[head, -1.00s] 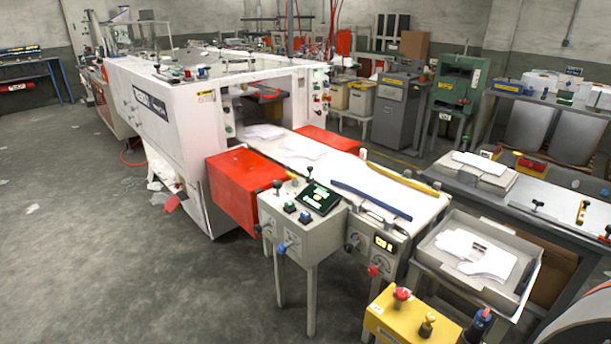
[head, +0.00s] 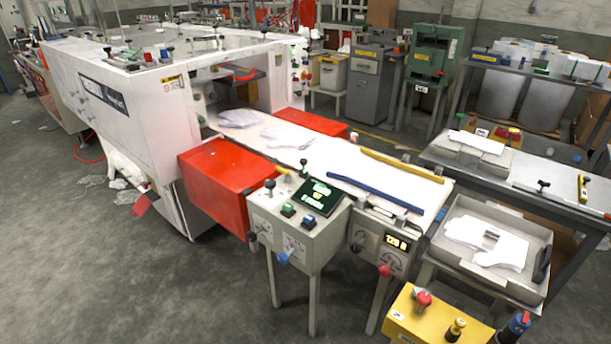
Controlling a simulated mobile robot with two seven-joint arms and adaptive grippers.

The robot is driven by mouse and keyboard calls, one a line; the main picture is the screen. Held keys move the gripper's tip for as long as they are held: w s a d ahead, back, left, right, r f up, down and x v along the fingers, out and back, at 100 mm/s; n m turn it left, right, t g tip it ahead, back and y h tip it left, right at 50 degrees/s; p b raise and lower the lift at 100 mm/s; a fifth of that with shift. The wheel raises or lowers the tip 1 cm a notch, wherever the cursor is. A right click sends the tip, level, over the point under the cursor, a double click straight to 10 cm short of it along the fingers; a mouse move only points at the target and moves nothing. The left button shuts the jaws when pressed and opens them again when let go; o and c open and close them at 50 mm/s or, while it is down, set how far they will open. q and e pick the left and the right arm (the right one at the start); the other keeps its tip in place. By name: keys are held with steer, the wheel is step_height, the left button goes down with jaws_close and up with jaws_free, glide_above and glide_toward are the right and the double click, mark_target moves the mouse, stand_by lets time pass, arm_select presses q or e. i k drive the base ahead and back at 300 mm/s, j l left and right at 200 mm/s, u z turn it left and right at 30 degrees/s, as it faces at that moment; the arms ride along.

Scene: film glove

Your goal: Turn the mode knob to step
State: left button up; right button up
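A grey control box (head: 300,238) on legs stands at the front end of the white machine. Its front face carries a black knob (head: 252,237) and a blue knob (head: 284,259), each by a dial plate. The panel to its right has another black knob (head: 355,248), a red knob (head: 386,271) and a lit display (head: 397,243). The labels are too small to read, so I cannot tell which is the mode knob or where it points. On the box top are a dark screen (head: 320,197), a green button (head: 288,210) and a blue button (head: 307,219). Neither gripper is in view.
A red box (head: 225,180) juts out left of the control box. A grey tray (head: 455,255) with white gloves stands at right, and a yellow box (head: 437,318) with knobs is at the front. The floor (head: 130,280) at front left is mostly clear.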

mark_target(270, 185)
steer(key=i+j+z, duration=0.25)
steer(key=z, duration=0.15)
steer(key=i+j+z, duration=0.2)
steer(key=j+z, duration=0.15)
steer(key=i+j+z, duration=0.1)
steer(key=j+z, duration=0.3)
steer(key=j, duration=0.15)
